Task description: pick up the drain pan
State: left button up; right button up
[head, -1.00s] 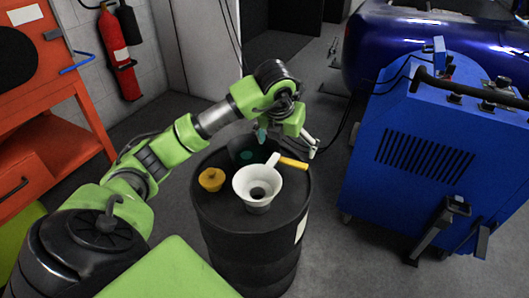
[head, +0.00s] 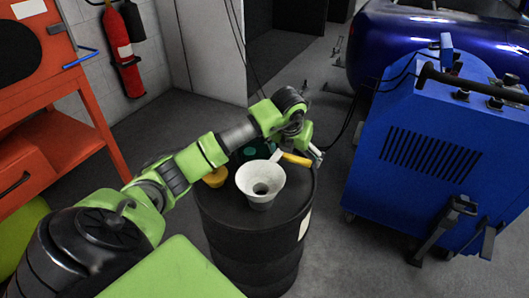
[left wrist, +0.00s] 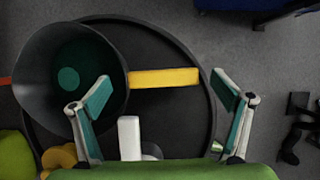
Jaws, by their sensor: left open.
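The drain pan looks like a dark round bowl with a teal patch inside and a yellow handle. It lies on top of the black drum (head: 290,205). In the left wrist view the pan (left wrist: 105,45) is at the left, and its yellow handle (left wrist: 165,77) points right. My left gripper (left wrist: 160,88) is open and empty, with one finger in front of the pan's side and the other past the handle's far end. In the head view my left arm hides much of the pan, but the handle (head: 296,160) shows below the gripper. My right gripper is not in view.
A white funnel (head: 261,180) stands on the drum in front of the pan; its white handle (left wrist: 129,138) is close to the left gripper. A yellow object (head: 216,178) sits at the drum's left. A blue cabinet (head: 435,150) stands right, an orange bench (head: 70,155) left.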

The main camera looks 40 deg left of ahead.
pick_arm(q)
jog(key=c, duration=1.4)
jog(key=shift+c, duration=0.8)
jog(key=shift+r, duration=0.2)
